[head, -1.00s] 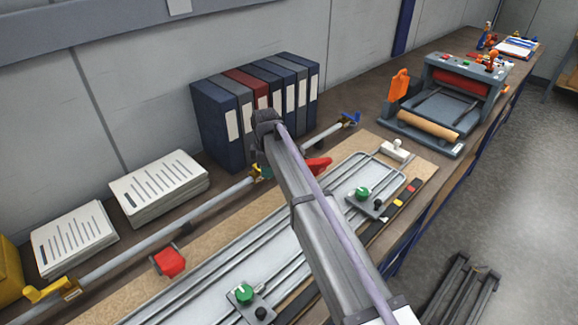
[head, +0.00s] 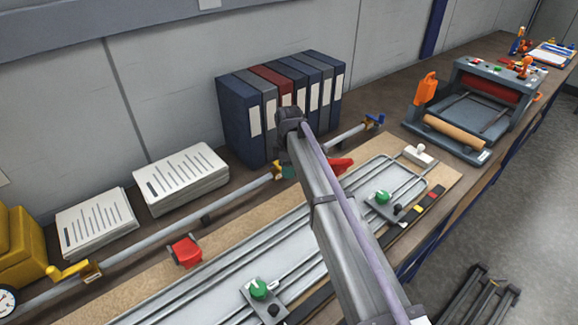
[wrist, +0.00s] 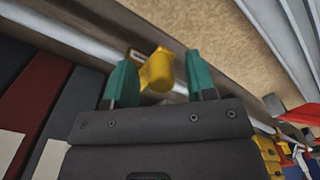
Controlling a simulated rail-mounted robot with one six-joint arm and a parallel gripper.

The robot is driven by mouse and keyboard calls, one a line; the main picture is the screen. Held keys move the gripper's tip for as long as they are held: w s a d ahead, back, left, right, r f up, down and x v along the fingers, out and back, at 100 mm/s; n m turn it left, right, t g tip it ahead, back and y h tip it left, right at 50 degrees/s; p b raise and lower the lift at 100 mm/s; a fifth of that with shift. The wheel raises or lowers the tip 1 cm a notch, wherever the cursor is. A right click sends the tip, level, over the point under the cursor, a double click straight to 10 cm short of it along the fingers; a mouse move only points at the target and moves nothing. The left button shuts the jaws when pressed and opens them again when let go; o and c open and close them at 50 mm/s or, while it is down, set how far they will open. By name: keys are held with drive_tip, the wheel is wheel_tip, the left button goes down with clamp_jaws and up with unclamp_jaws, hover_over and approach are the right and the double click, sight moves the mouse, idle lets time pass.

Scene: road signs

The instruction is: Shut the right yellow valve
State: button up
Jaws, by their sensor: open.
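The right yellow valve (head: 277,168) sits on the grey pipe in front of the binders, mostly hidden by my arm in the head view. In the wrist view its yellow handle (wrist: 157,72) stands between the two teal fingertips of my gripper (wrist: 157,78). My gripper is open, with a finger on each side of the handle. A gap shows on the right side; whether the left finger touches I cannot tell. In the head view only a bit of teal at my gripper (head: 288,172) shows. The left yellow valve (head: 75,270) is on the same pipe at the far left.
Binders (head: 270,105) stand close behind the right valve. A blue valve (head: 374,120) is at the pipe's right end. Red handles (head: 186,252) and a metal panel with green knobs (head: 258,289) lie in front. Paper stacks (head: 180,178) stand behind the pipe.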

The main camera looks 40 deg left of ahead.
wheel_tip(320, 180, up, 11)
drive_tip(key=p, duration=1.1)
drive_tip(key=shift+f, duration=0.15)
